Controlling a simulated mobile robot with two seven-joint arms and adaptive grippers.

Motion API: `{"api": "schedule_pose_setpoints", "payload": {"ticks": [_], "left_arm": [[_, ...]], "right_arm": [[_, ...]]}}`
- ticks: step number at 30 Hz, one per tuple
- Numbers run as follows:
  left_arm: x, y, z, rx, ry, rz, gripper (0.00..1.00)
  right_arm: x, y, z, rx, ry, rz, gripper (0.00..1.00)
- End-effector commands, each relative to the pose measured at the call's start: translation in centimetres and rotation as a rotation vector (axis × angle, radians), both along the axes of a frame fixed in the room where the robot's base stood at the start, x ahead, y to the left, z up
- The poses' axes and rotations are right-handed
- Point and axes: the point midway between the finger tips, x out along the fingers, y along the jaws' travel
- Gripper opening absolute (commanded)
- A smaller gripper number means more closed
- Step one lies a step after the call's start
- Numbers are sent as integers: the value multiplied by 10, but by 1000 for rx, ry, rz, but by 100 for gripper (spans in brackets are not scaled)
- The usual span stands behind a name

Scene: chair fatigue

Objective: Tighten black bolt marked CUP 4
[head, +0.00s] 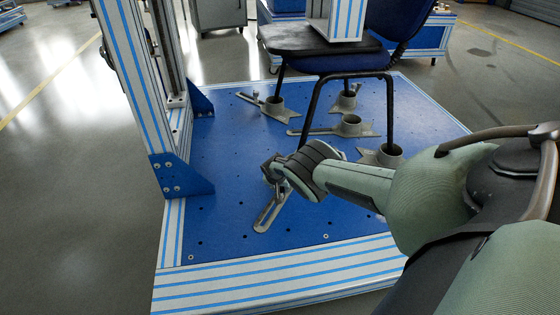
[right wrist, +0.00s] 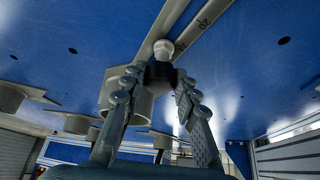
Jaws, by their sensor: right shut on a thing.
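My right gripper (head: 272,172) reaches in from the right, low over the blue plate. In the right wrist view its two fingers (right wrist: 155,92) are closed around a black bolt head (right wrist: 160,73), with a pale metal piece (right wrist: 163,48) at the slotted bracket. A slotted metal bracket (head: 268,216) lies on the plate by the gripper. A scale mark "20" shows on the bracket arm (right wrist: 208,20) in the wrist view. In the head view my gripper hides the bolt. No "CUP 4" label is readable. My left gripper is not in view.
A chair (head: 330,57) stands on the blue plate (head: 225,150) with its legs at several grey cups, including one at the right (head: 388,153). A striped upright post (head: 140,90) rises at the left. The plate's front left is clear.

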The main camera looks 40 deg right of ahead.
Motion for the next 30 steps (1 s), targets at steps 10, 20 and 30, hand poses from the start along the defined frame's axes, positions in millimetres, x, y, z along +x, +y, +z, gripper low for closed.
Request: {"api": "schedule_pose_setpoints", "payload": {"ticks": [10,20,30], "left_arm": [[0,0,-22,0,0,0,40],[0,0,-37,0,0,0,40],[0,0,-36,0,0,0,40]], "right_arm": [[1,2,-4,2,2,-193,0],[1,1,-2,2,2,-347,0],[0,1,-1,1,3,-351,39]]}}
